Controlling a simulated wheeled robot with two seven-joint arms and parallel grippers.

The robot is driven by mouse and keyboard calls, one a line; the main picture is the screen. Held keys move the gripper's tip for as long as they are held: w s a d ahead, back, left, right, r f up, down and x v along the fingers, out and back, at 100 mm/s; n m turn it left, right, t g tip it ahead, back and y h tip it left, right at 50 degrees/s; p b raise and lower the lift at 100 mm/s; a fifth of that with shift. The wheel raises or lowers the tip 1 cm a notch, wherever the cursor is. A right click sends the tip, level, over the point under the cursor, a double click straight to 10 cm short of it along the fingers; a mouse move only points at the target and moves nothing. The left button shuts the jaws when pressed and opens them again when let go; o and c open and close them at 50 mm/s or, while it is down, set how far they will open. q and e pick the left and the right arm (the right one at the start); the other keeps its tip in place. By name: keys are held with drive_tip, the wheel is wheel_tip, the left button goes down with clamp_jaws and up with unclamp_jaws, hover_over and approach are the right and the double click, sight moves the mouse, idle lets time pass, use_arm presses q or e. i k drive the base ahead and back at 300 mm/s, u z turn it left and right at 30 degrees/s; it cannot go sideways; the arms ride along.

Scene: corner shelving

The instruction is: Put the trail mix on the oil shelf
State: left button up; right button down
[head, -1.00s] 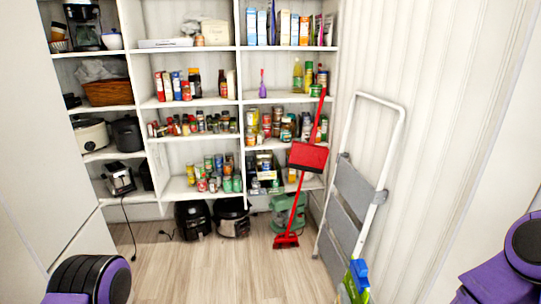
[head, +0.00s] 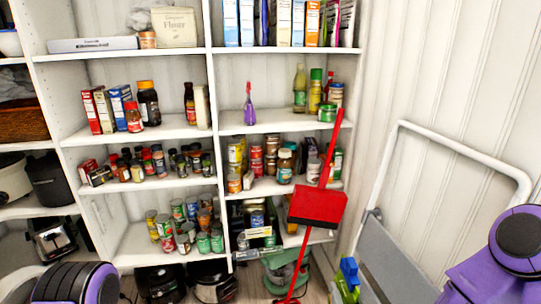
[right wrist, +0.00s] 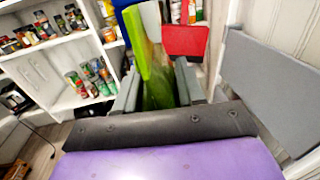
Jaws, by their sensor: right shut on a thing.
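The trail mix is a green bag-like packet (right wrist: 160,92) with a bright green part and a white part. In the right wrist view it stands between the grey fingers of my right gripper (right wrist: 158,74), which is shut on it. In the head view its blue and green top (head: 349,275) shows at the bottom edge, in front of the step ladder. The oil shelf (head: 272,121) is in the right-hand bay, with bottles (head: 300,90) and jars at its right end and a purple bottle (head: 249,106) at its left. My left gripper is out of view; only part of that arm shows.
A folded step ladder (head: 385,250) leans at the right wall. A red dustpan (head: 317,205) on a long handle stands in front of the right bay and crosses the oil shelf's right end. Bare board lies between the purple bottle and the oil bottles.

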sight(289, 121)
drive_tip(key=i, duration=1.35)
drive_tip(key=u, duration=0.7)
